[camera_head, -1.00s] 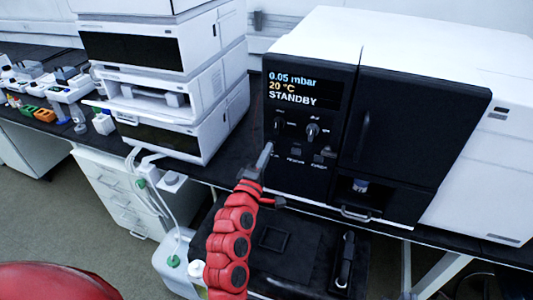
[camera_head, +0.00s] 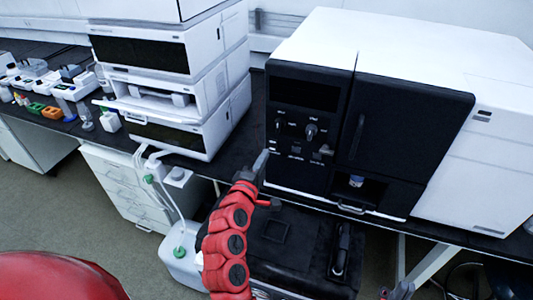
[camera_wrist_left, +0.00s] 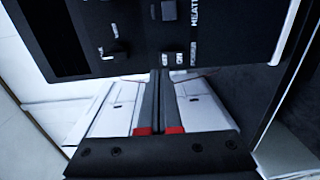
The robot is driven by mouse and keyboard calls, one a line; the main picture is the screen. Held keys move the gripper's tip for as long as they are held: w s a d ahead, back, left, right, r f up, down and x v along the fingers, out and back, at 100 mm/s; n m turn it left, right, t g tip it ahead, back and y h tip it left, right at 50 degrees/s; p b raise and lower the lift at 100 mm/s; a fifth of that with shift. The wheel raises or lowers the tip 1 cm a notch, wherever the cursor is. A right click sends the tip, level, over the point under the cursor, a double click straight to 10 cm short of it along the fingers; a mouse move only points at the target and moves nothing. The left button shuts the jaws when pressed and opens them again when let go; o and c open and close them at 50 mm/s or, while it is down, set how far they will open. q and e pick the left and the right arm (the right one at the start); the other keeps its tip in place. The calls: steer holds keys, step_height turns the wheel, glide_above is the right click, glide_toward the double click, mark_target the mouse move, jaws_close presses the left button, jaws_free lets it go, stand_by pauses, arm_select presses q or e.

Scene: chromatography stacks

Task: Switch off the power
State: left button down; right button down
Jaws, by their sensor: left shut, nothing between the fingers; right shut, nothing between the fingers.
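The instrument has a black front panel (camera_head: 300,165) with a dark, blank display (camera_head: 295,92), knobs and small labelled switches. My left gripper (camera_head: 263,156), on a red jointed arm, points up at the panel's lower left edge. A square button (camera_wrist_left: 168,10) and a knob (camera_wrist_left: 118,46) are above. I cannot tell whether the fingertips touch the panel. My right gripper is not in view.
A stack of white instrument modules (camera_head: 225,85) stands to the left on the black bench. A black door (camera_head: 410,125) fills the instrument's right front. A black case (camera_head: 275,262) lies below, beside a white container (camera_head: 180,268) with tubing. Small labware stands at the far left.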

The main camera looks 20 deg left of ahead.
arm_select(q)
steer(key=s+p, duration=0.5)
steer(key=s, duration=0.3)
steer(key=shift+a, duration=0.2)
steer(key=shift+s+r, duration=0.15)
steer(key=shift+s, duration=0.05)
steer(key=shift+w, duration=0.1)
